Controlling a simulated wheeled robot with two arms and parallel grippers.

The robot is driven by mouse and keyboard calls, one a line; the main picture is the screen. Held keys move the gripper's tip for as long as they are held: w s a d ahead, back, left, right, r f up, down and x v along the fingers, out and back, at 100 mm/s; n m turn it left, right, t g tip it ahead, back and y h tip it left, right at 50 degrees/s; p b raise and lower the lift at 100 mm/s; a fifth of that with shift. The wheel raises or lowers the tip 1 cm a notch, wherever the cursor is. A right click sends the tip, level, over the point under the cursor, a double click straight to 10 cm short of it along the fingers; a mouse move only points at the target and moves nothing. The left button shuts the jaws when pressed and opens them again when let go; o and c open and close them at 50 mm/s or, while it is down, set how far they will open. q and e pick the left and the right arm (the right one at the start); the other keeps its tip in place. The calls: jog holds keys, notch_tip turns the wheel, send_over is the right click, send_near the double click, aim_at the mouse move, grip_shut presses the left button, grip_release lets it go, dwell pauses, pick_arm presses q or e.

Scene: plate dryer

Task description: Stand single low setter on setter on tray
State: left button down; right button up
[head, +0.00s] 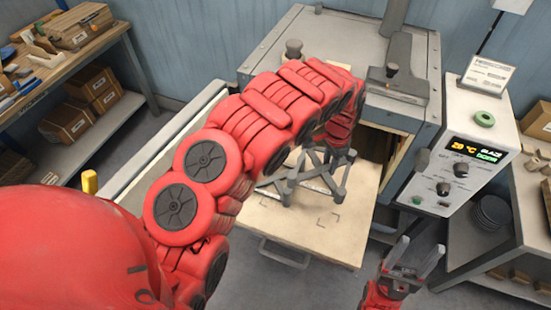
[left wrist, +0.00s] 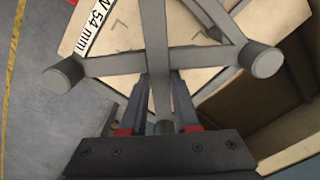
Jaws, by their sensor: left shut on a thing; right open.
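My left gripper (head: 338,152) is shut on a bar of a grey setter with round feet (left wrist: 115,65). The left gripper's fingers (left wrist: 162,95) straddle that bar in the left wrist view. In the head view, grey bars and legs (head: 312,182) show below my left gripper, over the pale tray (head: 300,243). They overlap, so I cannot tell where the held setter ends and another setter begins, or whether the two touch. My right gripper (head: 408,258) is open and empty, to the right of the tray's front.
The tray extends from the grey dryer (head: 310,50), with dark corner marks on its bare front part. A control box (head: 470,150) stands right of it. Shelves with boxes (head: 72,122) stand at left, a bench (head: 520,180) at right.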

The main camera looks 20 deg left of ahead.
pick_arm(q)
jog(key=w+a+f, duration=0.1)
jog(key=a+f, duration=0.1)
jog(key=a, duration=0.5)
jog(key=w+a+f+p, duration=0.1)
jog(key=a+f, duration=0.2)
jog(key=a, duration=0.5)
jog(key=shift+w+a, duration=0.15)
jog(key=shift+a, duration=0.15)
jog(key=shift+f, duration=0.15)
jog(key=shift+f, duration=0.55)
jog(key=c, duration=0.7)
grip_release()
jog(key=shift+o, duration=0.2)
jog(key=shift+r, duration=0.15)
